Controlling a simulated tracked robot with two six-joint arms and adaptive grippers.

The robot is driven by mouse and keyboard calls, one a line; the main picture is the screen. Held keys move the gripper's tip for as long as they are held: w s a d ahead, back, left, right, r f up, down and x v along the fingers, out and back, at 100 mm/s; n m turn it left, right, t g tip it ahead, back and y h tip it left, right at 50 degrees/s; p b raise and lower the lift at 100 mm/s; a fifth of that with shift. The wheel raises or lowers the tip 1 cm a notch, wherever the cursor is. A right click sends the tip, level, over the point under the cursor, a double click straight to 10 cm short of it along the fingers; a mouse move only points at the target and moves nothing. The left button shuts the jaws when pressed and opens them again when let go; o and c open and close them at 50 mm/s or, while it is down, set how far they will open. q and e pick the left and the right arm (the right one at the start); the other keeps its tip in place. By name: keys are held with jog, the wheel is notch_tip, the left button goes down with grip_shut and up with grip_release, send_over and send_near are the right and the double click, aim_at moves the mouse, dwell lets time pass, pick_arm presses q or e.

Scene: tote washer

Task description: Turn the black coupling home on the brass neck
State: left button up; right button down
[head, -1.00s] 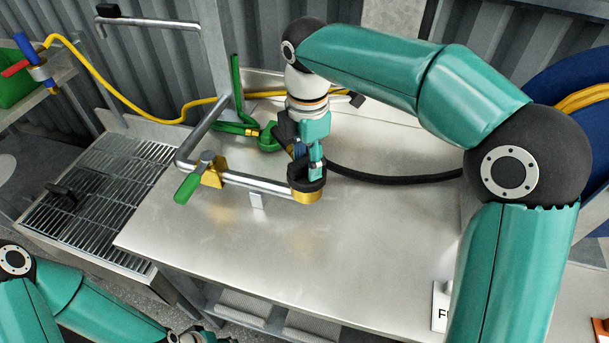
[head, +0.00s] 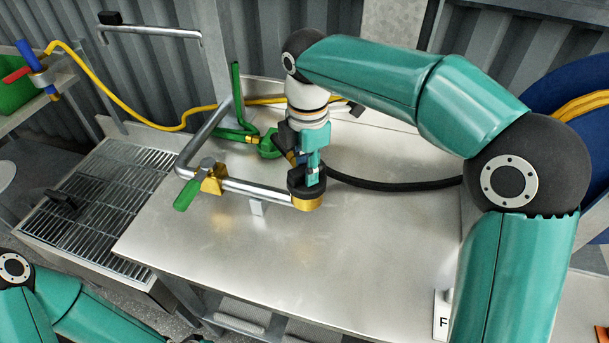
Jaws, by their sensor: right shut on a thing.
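The black coupling (head: 299,187) sits on top of the brass neck (head: 307,203) at the right end of a steel pipe (head: 250,189). A black hose (head: 400,185) runs from it to the right across the steel table. My right gripper (head: 313,178) comes down from above and is shut on the black coupling. The gripper hides part of the coupling, and I cannot tell how far down the coupling sits. My left arm shows at the lower left corner; its gripper is mostly cut off by the bottom edge.
A brass valve (head: 213,178) with a green handle (head: 186,193) sits on the pipe. A green fitting (head: 268,144) lies behind the coupling. A yellow hose (head: 120,106) runs along the back. A drain grate (head: 95,195) is at left. The table (head: 330,265) is clear in front.

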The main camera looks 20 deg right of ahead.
dwell(0.3)
jog(key=m+p, duration=0.1)
jog(key=m, duration=0.2)
jog(key=shift+r, duration=0.1)
jog(key=m, duration=0.6)
jog(key=shift+p, duration=0.4)
jog(key=c, duration=1.3)
grip_release()
jog(key=o, duration=1)
notch_tip(320, 180, up, 7)
jog(key=p, duration=0.7)
